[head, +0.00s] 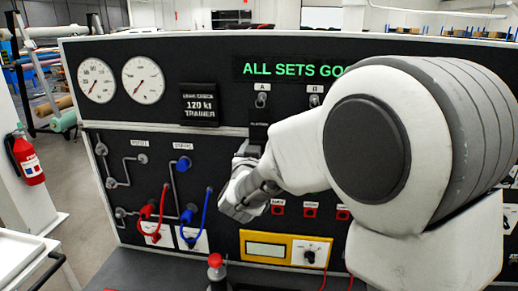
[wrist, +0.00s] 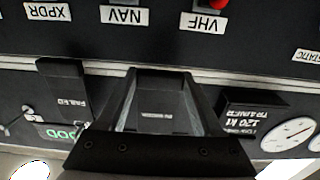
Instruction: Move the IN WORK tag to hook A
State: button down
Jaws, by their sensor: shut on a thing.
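My gripper (wrist: 158,80) is shut on a dark tag (wrist: 156,101), which sits between the two fingers in the wrist view. Its small lettering is too blurred to read. In the head view my gripper (head: 248,152) is in front of the panel, below hook A (head: 262,99). A dark tag (head: 258,131) shows just under that hook. I cannot tell whether the held tag touches the hook. Hook B (head: 315,99) is to the right of hook A. A tag reading FAILED (wrist: 65,92) shows on the left in the wrist view.
The 120 kt trainer placard (head: 199,105) is left of hook A, beside two gauges (head: 143,80). Red and blue hoses (head: 206,215) and a yellow-framed unit (head: 283,249) are lower on the panel. My arm hides much of the panel's right side.

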jog(key=shift+w, duration=0.1)
dwell(0.3)
grip_release()
jog(key=s+a, duration=0.1)
jog(key=s, duration=0.6)
jog(key=shift+a+b, duration=0.15)
jog(key=shift+b, duration=0.25)
jog(key=shift+r, duration=0.1)
dwell(0.4)
